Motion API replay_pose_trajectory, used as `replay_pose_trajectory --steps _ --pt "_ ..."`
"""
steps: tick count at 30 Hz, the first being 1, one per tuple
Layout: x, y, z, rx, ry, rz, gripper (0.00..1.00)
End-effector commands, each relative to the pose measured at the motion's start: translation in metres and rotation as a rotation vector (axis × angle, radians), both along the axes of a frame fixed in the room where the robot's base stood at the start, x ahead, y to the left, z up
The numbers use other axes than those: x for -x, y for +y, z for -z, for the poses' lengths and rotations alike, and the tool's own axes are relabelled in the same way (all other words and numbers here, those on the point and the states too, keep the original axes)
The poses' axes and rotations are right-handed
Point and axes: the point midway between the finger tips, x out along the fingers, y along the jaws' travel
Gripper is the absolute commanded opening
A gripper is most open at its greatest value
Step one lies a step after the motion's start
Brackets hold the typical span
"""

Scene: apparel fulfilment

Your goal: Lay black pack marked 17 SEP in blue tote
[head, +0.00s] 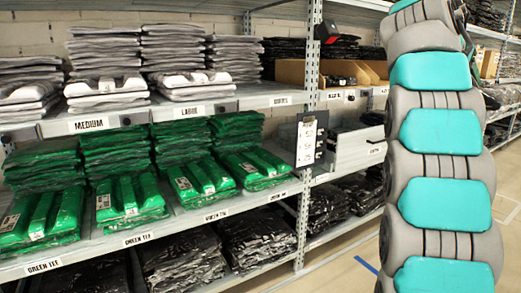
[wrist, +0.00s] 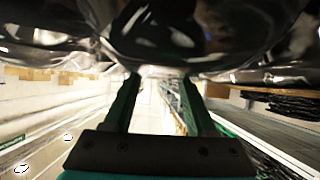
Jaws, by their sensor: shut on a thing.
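In the wrist view my gripper (wrist: 158,78) has its two fingers pointing up to a glossy black plastic-wrapped pack (wrist: 200,30). The gripper is shut on this pack, which fills the top of the view. No 17 SEP marking can be read on it. The fingertips are partly hidden where they meet the pack. The head view shows my arm along the right side, but not my gripper or the held pack. No blue tote shows in either view.
A shelf rack holds green packs (head: 130,200), grey-white packs (head: 105,88) and, below, black packs (head: 180,262). A metal upright (head: 308,130) carries a clipboard (head: 308,137). A cardboard box (head: 345,72) stands on the upper shelf. Open floor (head: 345,268) lies at lower right.

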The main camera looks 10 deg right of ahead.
Motion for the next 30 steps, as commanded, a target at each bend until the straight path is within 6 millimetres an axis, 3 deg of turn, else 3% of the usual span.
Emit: replay_pose_trajectory --steps 15,26,30 --pt "-0.004 0.014 0.020 -0.003 0.000 -0.040 0.00" --pt "-0.017 0.053 0.068 -0.001 0.000 -0.147 0.00" --pt "-0.024 0.072 0.096 -0.004 0.004 -0.203 0.00"
